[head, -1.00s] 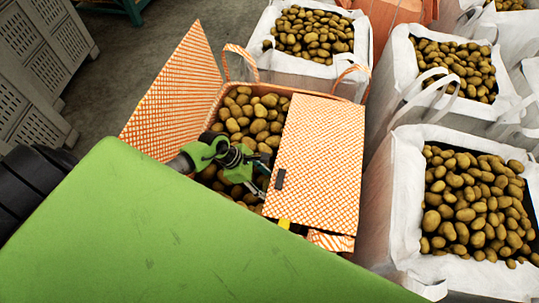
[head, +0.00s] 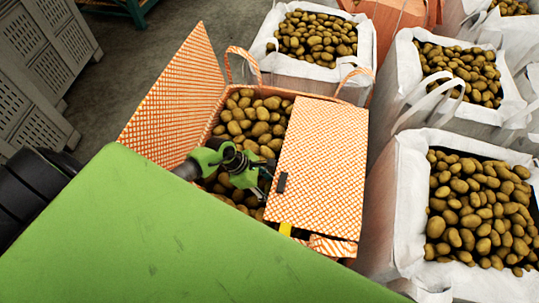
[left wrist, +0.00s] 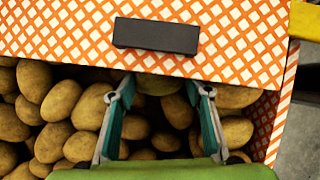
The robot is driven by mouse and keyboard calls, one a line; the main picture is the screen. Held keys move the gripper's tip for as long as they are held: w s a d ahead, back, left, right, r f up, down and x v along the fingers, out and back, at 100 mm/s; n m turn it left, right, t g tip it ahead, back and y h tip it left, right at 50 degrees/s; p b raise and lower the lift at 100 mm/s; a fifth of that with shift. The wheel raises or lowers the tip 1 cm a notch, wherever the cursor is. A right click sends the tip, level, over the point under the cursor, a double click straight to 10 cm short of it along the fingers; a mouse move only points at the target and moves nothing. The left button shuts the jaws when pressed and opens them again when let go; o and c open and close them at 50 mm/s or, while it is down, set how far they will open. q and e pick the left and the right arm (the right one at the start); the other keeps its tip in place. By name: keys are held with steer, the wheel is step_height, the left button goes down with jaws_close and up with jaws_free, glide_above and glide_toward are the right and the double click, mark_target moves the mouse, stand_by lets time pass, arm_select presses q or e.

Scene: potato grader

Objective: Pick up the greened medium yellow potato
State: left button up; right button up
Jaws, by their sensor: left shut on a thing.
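A large orange-and-white checked bag (head: 208,135) full of brown-yellow potatoes stands open in the middle of the head view. My left gripper (head: 266,186) reaches into it, beside the bag's folded flap (head: 320,160). In the left wrist view the two fingers (left wrist: 160,88) stand on either side of a greenish potato (left wrist: 158,84). The gripper is shut on this potato, at the edge of the flap. The flap hides most of the potato, so its size is hard to tell. My right gripper is not in view.
Other potatoes (left wrist: 62,100) lie close around the fingers. The flap with its dark label (left wrist: 156,36) overhangs the fingertips. White bags of potatoes (head: 408,240) stand to the right and behind. Grey crates (head: 50,60) stand at the left. A green surface (head: 150,235) fills the front.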

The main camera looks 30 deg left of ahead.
arm_select(q)
steer(key=shift+r+p, duration=0.5)
steer(key=shift+r, duration=0.25)
steer(key=a, duration=0.1)
steer(key=s+a, duration=0.1)
steer(key=s+a+b, duration=0.1)
steer(key=a, duration=0.1)
steer(key=shift+f, duration=0.3)
step_height(320, 180, up, 14)
steer(key=p, duration=0.8)
steer(key=shift+w+d, duration=0.15)
steer(key=shift+d, duration=0.1)
